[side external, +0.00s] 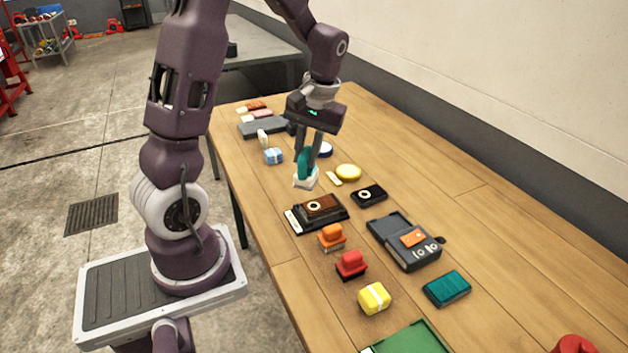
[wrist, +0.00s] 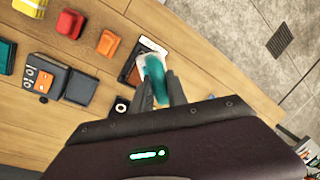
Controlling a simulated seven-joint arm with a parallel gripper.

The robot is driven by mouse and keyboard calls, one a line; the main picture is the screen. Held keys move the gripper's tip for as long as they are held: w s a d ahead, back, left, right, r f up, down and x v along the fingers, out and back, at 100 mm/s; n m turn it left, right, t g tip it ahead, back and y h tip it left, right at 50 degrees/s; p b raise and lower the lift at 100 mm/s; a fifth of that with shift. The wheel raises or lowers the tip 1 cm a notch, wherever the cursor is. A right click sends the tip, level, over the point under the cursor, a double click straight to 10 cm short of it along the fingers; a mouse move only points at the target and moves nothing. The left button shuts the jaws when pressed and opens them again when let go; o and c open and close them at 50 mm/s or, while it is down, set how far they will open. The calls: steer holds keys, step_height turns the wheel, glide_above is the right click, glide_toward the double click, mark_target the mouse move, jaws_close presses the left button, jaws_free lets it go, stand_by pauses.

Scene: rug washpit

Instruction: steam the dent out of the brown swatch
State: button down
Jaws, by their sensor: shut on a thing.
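The brown swatch (side external: 325,204) lies on a dark board with a pale strip at its left edge, in the middle of the table. A white ring with a dark centre shows on the swatch. My gripper (side external: 308,158) is shut on a teal-handled tool (side external: 305,164) with a white base (side external: 305,182). In the side view the tool appears just behind the board, near the tabletop; I cannot tell whether it touches. In the wrist view my gripper (wrist: 160,82) holds the teal handle (wrist: 155,72), and the tool hides much of the board and swatch.
A black block (side external: 369,195) and a dark box with an orange card (side external: 405,243) lie right of the board. Orange (side external: 332,237), red (side external: 351,265) and yellow (side external: 374,298) blocks stand in front. A yellow disc (side external: 348,172) lies behind. The table's right side is mostly clear.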

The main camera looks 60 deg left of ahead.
mark_target(306, 184)
steer(key=shift+f, duration=0.2)
steer(key=shift+s+f, duration=0.1)
steer(key=shift+f, duration=3.5)
steer(key=shift+w+f, duration=0.2)
steer(key=shift+w, duration=0.05)
steer(key=shift+w+r, duration=0.15)
steer(key=shift+w, duration=0.3)
steer(key=shift+w+f, duration=0.15)
steer(key=shift+w, duration=0.45)
steer(key=shift+w+f, duration=0.15)
steer(key=shift+w, duration=0.65)
steer(key=s, duration=0.4)
steer(key=shift+r, duration=4.1)
